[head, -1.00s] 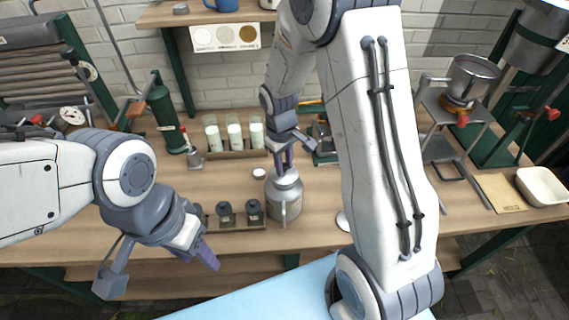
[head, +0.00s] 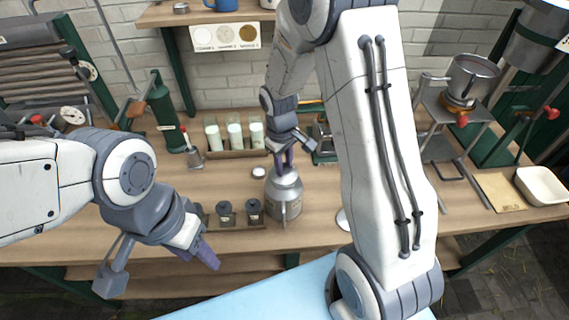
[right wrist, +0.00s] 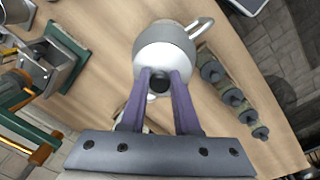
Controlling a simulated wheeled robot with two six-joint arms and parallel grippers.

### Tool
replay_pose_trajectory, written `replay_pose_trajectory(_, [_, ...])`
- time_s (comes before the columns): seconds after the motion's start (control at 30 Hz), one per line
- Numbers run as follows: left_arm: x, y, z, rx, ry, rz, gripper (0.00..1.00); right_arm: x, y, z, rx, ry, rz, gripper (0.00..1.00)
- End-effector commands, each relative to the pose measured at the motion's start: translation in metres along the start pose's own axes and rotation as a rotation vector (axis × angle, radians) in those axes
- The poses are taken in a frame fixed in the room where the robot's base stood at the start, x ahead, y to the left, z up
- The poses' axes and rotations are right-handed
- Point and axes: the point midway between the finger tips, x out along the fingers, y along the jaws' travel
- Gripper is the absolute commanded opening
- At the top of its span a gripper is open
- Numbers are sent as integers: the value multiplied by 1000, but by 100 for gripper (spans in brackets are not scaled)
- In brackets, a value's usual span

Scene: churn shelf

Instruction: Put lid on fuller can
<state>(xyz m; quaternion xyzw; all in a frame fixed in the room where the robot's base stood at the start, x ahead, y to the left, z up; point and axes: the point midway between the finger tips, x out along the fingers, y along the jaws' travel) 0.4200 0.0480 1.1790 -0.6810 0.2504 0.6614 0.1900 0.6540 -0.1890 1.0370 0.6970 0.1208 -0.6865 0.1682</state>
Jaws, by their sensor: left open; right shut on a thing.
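A grey metal can (head: 284,204) with a side handle stands upright on the bench, and it also shows in the right wrist view (right wrist: 176,36). My right gripper (head: 284,164) is above its mouth, pointing down. In the right wrist view its two purple fingers (right wrist: 159,78) are shut on the dark knob of a pale round lid (right wrist: 150,60). The lid is over the can's mouth; I cannot tell whether it is fully seated. My left gripper (head: 206,254) is open and empty in front of the bench edge, left of the can. No other can shows clearly.
A rack with several dark-topped jars (head: 225,212) stands close left of the can. A small white disc (head: 259,172) lies behind it. A rack of milk-filled glasses (head: 235,138) is farther back. A pale round thing (head: 343,218) is partly hidden by my right arm.

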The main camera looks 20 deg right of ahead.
Motion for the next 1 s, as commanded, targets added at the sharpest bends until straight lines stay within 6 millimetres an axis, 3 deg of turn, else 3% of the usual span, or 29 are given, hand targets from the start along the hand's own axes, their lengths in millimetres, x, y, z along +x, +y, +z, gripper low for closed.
replay_pose_trajectory(0.27, [0,0,0,0,0,0,50,0,0,0,0,0,0,0])
replay_pose_trajectory(0.3, [0,0,0,0,0,0,50,0,0,0,0,0,0,42])
replay_pose_trajectory(0.37, [0,0,0,0,0,0,50,0,0,0,0,0,0,65])
replay_pose_trajectory(0.6, [0,0,0,0,0,0,50,0,0,0,0,0,0,65])
replay_pose_trajectory(0.7, [0,0,0,0,0,0,50,0,0,0,0,0,0,95])
replay_pose_trajectory(1.0, [0,0,0,0,0,0,50,0,0,0,0,0,0,95])
